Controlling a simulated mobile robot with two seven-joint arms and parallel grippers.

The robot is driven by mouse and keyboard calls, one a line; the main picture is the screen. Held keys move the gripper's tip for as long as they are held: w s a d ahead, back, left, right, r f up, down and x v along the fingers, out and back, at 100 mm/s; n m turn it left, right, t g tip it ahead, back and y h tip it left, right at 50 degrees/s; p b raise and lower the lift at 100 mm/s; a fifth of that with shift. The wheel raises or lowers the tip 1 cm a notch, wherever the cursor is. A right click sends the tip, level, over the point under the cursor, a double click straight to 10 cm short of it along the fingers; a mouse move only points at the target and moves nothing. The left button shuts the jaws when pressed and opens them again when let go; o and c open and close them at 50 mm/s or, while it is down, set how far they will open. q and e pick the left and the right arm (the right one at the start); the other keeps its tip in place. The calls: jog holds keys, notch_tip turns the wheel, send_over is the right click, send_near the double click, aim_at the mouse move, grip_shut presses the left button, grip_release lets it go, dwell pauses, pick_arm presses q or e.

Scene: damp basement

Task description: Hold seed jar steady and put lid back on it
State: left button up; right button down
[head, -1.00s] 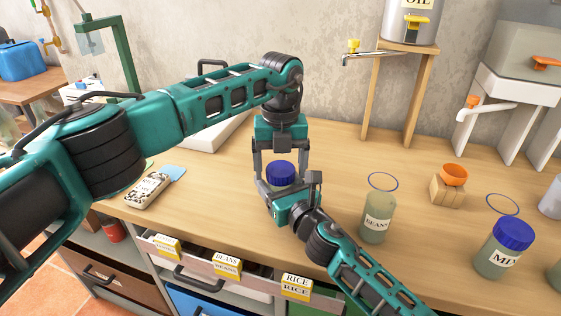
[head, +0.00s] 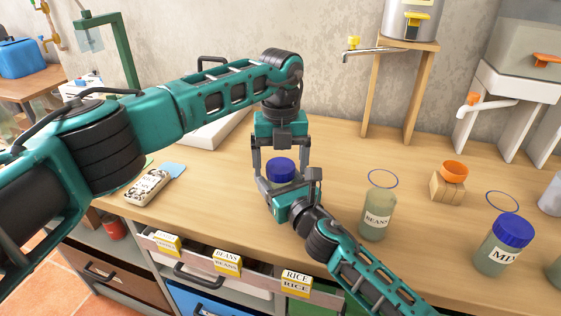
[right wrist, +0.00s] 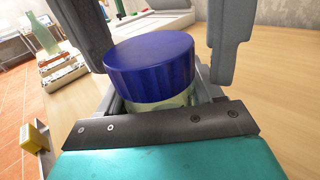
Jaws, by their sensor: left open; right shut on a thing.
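The seed jar (right wrist: 172,101) stands on the workbench with the blue lid (head: 281,169) on its mouth. My left gripper (head: 281,180) points down over it, open, with one finger on each side of the lid. In the right wrist view these fingers stand apart from the lid (right wrist: 150,66), with a clear gap at the right. My right gripper (head: 290,194) is shut on the jar below the lid, from the front. Most of the jar's body and any label are hidden by the right gripper. I cannot tell how tightly the lid is seated.
A beans jar (head: 376,213) and a blue-capped jar (head: 504,246) stand to the right. An orange funnel cup (head: 454,172) sits on a wooden block. Labelled drawers (head: 228,262) run below the front edge.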

pick_arm(q)
jog(key=shift+r, duration=2.25)
jog(key=shift+c, duration=0.3)
jog(key=shift+r, duration=1.75)
jog(key=shift+f, duration=4.05)
jog(key=shift+c, duration=0.5)
